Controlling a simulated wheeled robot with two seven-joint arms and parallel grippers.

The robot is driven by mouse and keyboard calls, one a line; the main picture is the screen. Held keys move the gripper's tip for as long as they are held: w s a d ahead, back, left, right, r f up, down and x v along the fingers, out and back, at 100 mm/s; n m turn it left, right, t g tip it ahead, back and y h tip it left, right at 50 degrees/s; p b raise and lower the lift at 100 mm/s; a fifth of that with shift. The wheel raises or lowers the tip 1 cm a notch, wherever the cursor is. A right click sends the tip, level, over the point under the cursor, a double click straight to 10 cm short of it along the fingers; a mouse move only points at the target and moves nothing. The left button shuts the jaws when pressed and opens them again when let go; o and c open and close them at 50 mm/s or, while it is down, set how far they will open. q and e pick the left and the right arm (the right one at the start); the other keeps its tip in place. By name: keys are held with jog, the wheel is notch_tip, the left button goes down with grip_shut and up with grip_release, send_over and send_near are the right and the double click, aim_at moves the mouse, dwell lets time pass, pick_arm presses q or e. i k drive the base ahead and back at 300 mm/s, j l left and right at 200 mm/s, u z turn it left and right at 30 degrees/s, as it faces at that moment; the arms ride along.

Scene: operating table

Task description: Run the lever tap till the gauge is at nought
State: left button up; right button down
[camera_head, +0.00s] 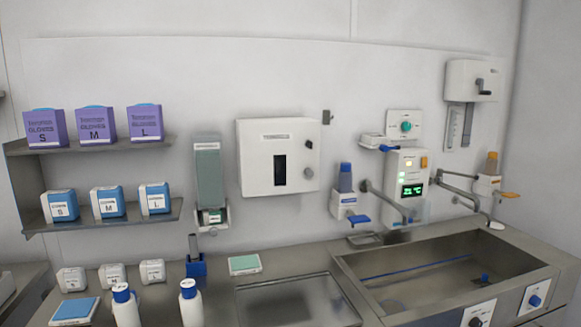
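A steel tap spout (388,202) reaches from the wall over the left part of the sink (352,268). A second tap (462,190) with long, lever-like bars stands at the right; which one is the lever tap I cannot tell for sure. Between them a white wall unit (393,165) carries a lit green digital display (412,190), too small to read. A narrow marked strip (454,128) hangs under a white wall box (470,75) with a dark crank; I cannot tell whether it is a gauge. No water stream is visible. Neither gripper shows.
Knob panels (478,315) are on the sink front. White bottles (189,304), small boxes and a green pad (245,264) occupy the left counter.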

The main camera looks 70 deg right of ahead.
aim_at(439, 172)
jog(key=z, duration=3.25)
jog(key=u, duration=0.75)
jog(key=i+l+u, duration=0.15)
jog(key=l+u, duration=1.2)
jog(key=i+j, duration=0.05)
jog(key=j, duration=0.05)
